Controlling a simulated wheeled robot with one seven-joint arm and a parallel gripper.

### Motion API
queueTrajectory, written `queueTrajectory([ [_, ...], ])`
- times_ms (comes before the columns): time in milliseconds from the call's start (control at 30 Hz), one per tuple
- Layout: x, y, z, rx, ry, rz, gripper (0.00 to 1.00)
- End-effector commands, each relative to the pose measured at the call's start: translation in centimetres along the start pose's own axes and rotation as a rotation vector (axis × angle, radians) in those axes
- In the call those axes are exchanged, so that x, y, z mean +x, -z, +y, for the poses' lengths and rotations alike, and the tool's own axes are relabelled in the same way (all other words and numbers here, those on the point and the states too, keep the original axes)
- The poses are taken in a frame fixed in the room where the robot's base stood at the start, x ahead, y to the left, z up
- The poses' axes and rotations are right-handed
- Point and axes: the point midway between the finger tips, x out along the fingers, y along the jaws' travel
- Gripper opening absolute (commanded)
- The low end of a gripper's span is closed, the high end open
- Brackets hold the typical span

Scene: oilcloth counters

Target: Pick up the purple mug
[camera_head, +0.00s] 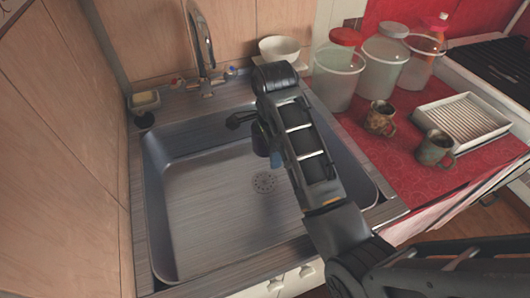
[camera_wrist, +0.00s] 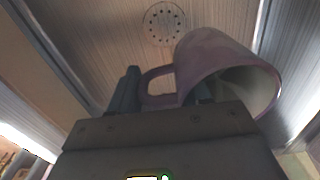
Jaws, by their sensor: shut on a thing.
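The purple mug (camera_wrist: 212,62) is large in the wrist view, tilted on its side with its open mouth toward the right. Its handle sits between the two dark fingers of my gripper (camera_wrist: 165,92), which is shut on it. The right finger is partly hidden behind the mug's wall and rim. In the head view the mug (camera_head: 261,140) shows as a small dark purple shape beside my arm, over the sink; my arm hides much of it and the fingers. The sink floor and drain lie behind the mug in the wrist view, apart from it.
On the red counter (camera_head: 385,165) at right stand two brown patterned mugs (camera_head: 380,118) (camera_head: 434,149), a white rack (camera_head: 465,122) and clear canisters (camera_head: 338,77). A white bowl (camera_head: 280,48) is at the back.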

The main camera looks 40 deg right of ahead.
Motion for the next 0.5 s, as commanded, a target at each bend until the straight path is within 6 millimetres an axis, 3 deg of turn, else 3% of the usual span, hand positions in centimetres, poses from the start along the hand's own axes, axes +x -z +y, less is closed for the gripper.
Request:
queueTrajectory([
  [500,-0.52,0.75,0.15,0.0,0.001,0.0,0.0],
])
